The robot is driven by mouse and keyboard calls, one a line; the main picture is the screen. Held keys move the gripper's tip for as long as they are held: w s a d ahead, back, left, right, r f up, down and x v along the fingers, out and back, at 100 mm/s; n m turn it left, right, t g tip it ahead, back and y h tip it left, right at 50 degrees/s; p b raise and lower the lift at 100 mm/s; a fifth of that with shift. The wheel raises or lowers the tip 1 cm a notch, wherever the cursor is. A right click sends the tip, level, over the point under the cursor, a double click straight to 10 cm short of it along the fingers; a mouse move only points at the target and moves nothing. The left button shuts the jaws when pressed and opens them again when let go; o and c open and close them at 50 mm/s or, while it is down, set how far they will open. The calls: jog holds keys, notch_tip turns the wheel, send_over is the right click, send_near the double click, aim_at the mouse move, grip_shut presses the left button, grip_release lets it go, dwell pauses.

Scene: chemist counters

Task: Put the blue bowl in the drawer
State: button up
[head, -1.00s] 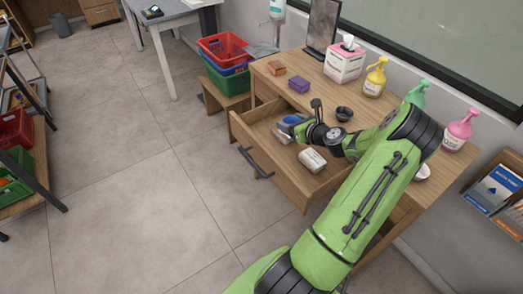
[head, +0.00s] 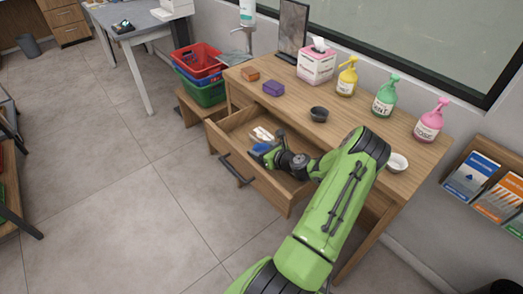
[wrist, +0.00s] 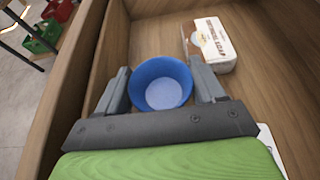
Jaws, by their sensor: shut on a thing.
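The blue bowl (wrist: 161,84) is between the two fingers of my gripper (wrist: 165,88) in the wrist view, inside the open wooden drawer (wrist: 150,35). My gripper is shut on it. In the head view the blue bowl (head: 260,148) shows as a small blue patch beside my gripper (head: 266,151), within the drawer (head: 236,146). Most of it is hidden by the gripper. I cannot tell whether the bowl touches the drawer floor. A white box with print (wrist: 212,40) lies in the drawer beyond the bowl.
A white thing (wrist: 270,146) shows partly beside my gripper in the drawer. On the desk (head: 290,106) are a dark bowl (head: 319,114), a white bowl (head: 397,162), a purple block (head: 273,88), an orange-brown block (head: 250,74), a tissue box (head: 317,64) and pump bottles (head: 384,97).

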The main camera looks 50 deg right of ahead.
jog(key=shift+f, duration=0.6)
jog(key=o, duration=1)
jog(key=shift+r, duration=0.1)
jog(key=shift+r, duration=0.35)
jog(key=p+v, duration=0.1)
jog(key=v, duration=1.1)
jog(key=shift+s+r+p, duration=0.1)
jog(key=shift+r+p, duration=0.05)
jog(key=shift+p, duration=0.2)
